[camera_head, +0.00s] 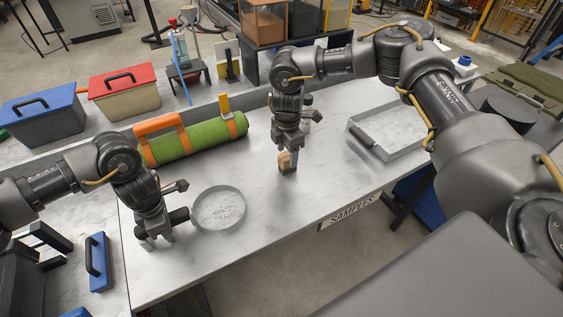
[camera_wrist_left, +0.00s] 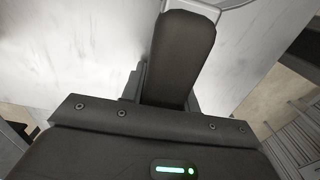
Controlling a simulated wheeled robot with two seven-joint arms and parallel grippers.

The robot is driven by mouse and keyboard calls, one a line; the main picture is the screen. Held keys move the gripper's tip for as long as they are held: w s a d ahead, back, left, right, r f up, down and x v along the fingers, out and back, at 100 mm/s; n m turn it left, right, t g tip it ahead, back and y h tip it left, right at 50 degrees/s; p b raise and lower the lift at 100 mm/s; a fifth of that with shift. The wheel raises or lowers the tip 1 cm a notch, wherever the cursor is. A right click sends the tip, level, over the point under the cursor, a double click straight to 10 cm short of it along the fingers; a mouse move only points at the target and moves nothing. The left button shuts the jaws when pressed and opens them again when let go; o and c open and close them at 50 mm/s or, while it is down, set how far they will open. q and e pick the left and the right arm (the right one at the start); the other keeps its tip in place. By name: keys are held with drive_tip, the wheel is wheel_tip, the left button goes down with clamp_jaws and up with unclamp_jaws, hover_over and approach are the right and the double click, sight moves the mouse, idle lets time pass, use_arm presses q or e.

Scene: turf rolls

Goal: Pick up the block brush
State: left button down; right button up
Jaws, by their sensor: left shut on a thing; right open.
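My left gripper (camera_head: 155,236) is shut on the dark handle (camera_head: 178,216) of a round sieve (camera_head: 220,190). In the left wrist view the handle (camera_wrist_left: 182,60) runs up between the fingers to the sieve's pale rim (camera_wrist_left: 200,6).
A green turf roll (camera_head: 195,141) with orange straps lies behind the grippers. A shallow metal tray (camera_head: 417,151) is at the right, above the SAMPLES label (camera_head: 350,212). Lidded boxes, one blue (camera_head: 45,122) and one red-lidded (camera_head: 125,101), stand at back left. The front middle table is clear.

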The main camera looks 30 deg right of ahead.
sight(288, 162)
drive_tip(key=shift+d+f, duration=0.15)
drive_tip(key=shift+f, duration=1.15)
drive_tip(key=shift+d+f, duration=0.1)
drive_tip(key=shift+f, duration=1.2)
drive_tip(key=c, duration=1.1)
wheel_tip(288, 162, up, 10)
drive_tip(key=shift+r, duration=0.1)
